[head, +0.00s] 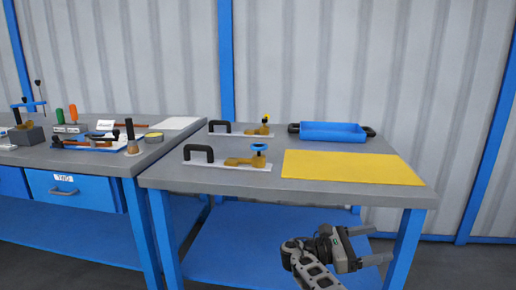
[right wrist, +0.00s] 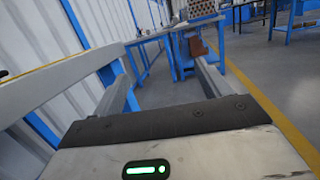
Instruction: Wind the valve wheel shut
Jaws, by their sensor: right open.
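A blue valve wheel (head: 259,147) sits on top of a brass valve body (head: 245,161). The valve is on a light plate with a black handle (head: 198,152), on the grey workbench near its front left. My right gripper (head: 382,244) is open and empty, below and in front of the bench's right side, well apart from the valve. Its spread fingers also show in the right wrist view (right wrist: 160,75), with no valve in sight there. My left gripper is not in view.
A yellow mat (head: 350,168) lies bare on the bench's right half. A blue tray with dark handles (head: 332,131) stands behind it. A second bench with tools and a drawer (head: 72,190) adjoins on the left. The front bench edge lies between gripper and valve.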

